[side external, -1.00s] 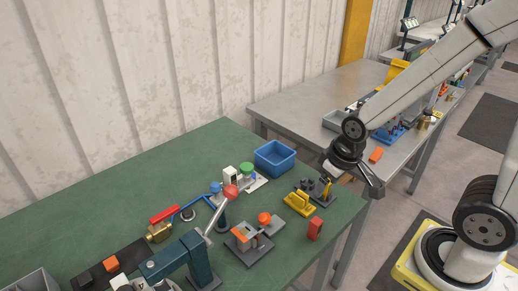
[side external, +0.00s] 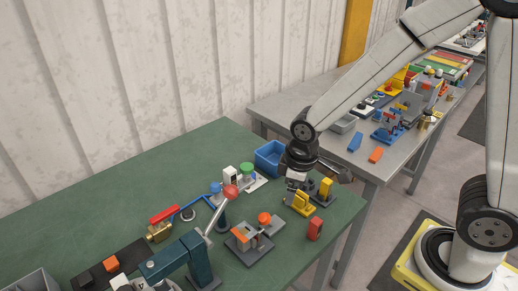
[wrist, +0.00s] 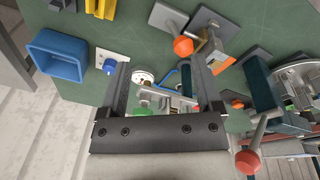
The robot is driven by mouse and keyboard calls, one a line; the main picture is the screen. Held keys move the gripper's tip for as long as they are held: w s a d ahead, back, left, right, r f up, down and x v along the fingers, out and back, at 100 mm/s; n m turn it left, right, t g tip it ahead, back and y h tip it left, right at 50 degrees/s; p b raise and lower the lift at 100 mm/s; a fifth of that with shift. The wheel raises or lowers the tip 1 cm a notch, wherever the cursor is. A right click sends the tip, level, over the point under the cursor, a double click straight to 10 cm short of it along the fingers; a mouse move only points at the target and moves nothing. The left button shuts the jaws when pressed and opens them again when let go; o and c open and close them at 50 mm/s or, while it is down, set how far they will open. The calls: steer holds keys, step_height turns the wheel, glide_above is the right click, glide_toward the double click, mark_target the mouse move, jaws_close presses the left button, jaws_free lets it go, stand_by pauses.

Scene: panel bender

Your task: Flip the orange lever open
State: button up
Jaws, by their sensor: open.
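Orange pieces (side external: 243,235) lie on the same fixture. I cannot tell for sure which orange part is the lever. My gripper (side external: 292,190) is open and empty, behind and right of the fixture in the side view, apart from it. Its two fingers (wrist: 158,62) frame a white dial gauge in the wrist view.
A blue bin (side external: 272,157) stands near the gripper. Yellow clamps (side external: 302,204) and a red block (side external: 315,228) are right of the fixture. A teal press with a red-knobbed handle (side external: 220,205) stands close on the left. The table's back left is clear.

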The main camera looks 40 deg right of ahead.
mark_target(264, 215)
steer(key=w+a+n, duration=0.1)
steer(key=a, duration=0.1)
steer(key=w+a+f+n, duration=0.1)
steer(key=n, duration=0.1)
steer(key=w+a+n, duration=0.1)
steer(key=a, duration=0.1)
steer(key=shift+a+f+n+g+h, duration=0.3)
steer(key=shift+f+n, duration=0.1)
steer(key=shift+f, duration=0.1)
steer(key=shift+w+d+f, duration=0.15)
steer(key=shift+w+f, duration=0.05)
steer(key=shift+f, duration=1.7)
steer(key=shift+w+d+f, duration=0.1)
steer(key=shift+w+f, duration=0.05)
steer(key=shift+f, duration=1.75)
jaws_close()
